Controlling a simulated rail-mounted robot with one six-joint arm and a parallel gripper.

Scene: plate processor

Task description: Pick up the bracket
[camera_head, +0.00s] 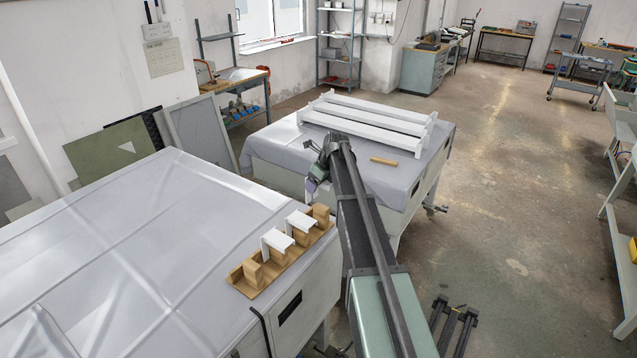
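Two white angled pieces that look like brackets sit on a wooden holder (262,279) with several upright blocks. The nearer white bracket (277,241) is left of the farther one (300,221). The holder lies at the right edge of the near covered table (130,250). My gripper (311,186) hangs at the end of my arm, beyond and above the holder, apart from both white pieces. It is small and dark here, so its fingers are unclear.
A second covered table (270,150) stands behind, bearing a long white frame (370,120) and a small wooden block (383,161). A gap separates the two tables. The concrete floor (500,190) on the right is mostly clear. A workbench (622,150) stands at the right edge.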

